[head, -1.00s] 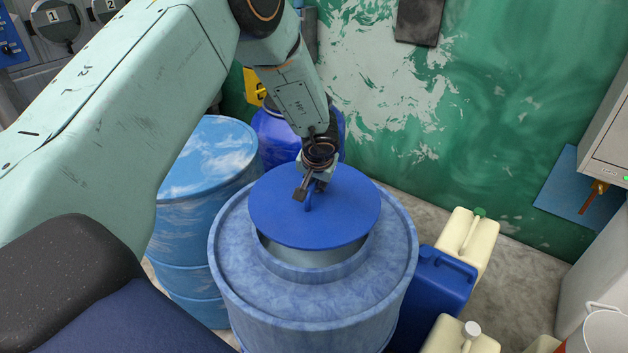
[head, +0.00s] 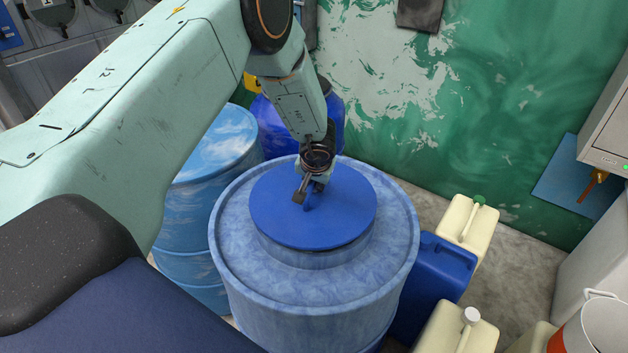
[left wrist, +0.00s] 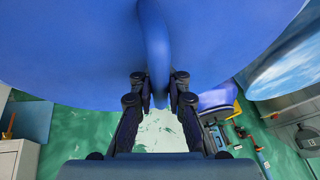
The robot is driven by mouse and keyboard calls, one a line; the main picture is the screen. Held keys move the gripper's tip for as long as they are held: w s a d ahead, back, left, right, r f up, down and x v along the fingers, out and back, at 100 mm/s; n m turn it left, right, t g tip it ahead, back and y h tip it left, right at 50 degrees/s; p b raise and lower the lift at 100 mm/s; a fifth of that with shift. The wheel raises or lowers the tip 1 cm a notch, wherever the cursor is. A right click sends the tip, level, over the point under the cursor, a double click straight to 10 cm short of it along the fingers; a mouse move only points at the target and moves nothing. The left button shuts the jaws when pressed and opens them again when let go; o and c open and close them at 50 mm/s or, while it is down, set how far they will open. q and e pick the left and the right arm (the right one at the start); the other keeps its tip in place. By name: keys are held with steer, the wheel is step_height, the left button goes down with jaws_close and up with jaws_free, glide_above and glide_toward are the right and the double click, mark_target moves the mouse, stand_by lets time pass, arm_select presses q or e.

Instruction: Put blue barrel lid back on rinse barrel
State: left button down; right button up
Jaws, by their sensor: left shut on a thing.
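The blue barrel lid (head: 290,228) is a round disc with a raised handle. It lies over the neck of the rinse barrel (head: 250,275), a mottled blue drum, and covers nearly the whole opening. A thin dark gap shows under its near right edge, so I cannot tell whether it is fully seated. My left gripper (head: 308,192) is shut on the lid's handle from above. In the left wrist view the fingers (left wrist: 158,92) close on both sides of the handle (left wrist: 153,45), with the lid (left wrist: 70,45) filling the top. My right gripper is not in view.
A lighter blue drum (head: 195,210) stands at the left and a dark blue barrel (head: 268,130) behind. Cream canisters (head: 468,225) and a blue canister (head: 432,280) crowd the right side. A white bucket (head: 605,325) is at the lower right. Grey floor shows between.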

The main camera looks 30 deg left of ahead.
arm_select(q)
steer(key=shift+w+d+f, duration=0.15)
steer(key=shift+w+f, duration=0.05)
steer(key=shift+f, duration=0.25)
steer(key=shift+d+f, duration=0.15)
steer(key=shift+f, duration=0.15)
steer(key=shift+s+a+f, duration=0.1)
steer(key=shift+a+f, duration=0.15)
steer(key=shift+d, duration=0.2)
steer(key=shift+a, duration=0.15)
steer(key=shift+f, duration=0.1)
steer(key=shift+f, duration=0.15)
stand_by(0.4)
steer(key=c, duration=1.2)
jaws_free()
steer(key=shift+s, duration=0.1)
